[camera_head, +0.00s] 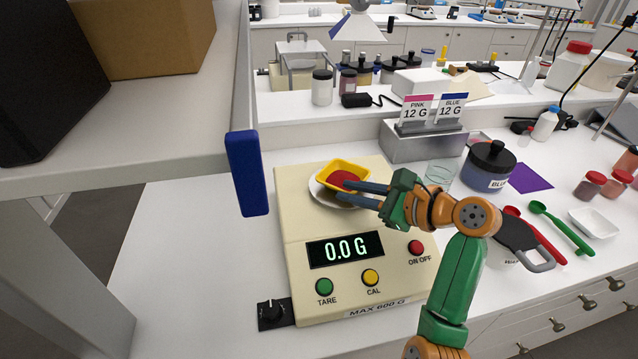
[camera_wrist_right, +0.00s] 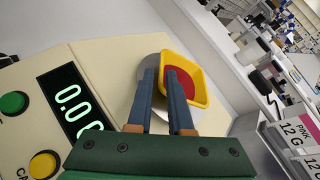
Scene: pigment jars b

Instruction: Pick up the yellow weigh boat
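The yellow weigh boat (camera_head: 345,166) holds red powder and sits on the round pan (camera_head: 322,191) of the beige scale. It also shows in the right wrist view (camera_wrist_right: 202,92). My right gripper (camera_head: 347,189) reaches in from the right, its two blue fingers at the near side of the boat. In the wrist view the fingers (camera_wrist_right: 162,72) are apart with a narrow gap; one tip overlaps the boat's near wall and the other is over the pan. Contact cannot be told. The scale display (camera_head: 345,250) reads 0.0 G. My left gripper is not in view.
A shelf (camera_head: 190,130) with a blue block (camera_head: 247,172) at its end stands left of the scale. A glass beaker (camera_head: 440,174), a blue-labelled jar (camera_head: 489,165) and a grey card stand (camera_head: 422,143) are close by on the right. Red (camera_head: 535,235) and green spoons (camera_head: 562,228) lie farther right.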

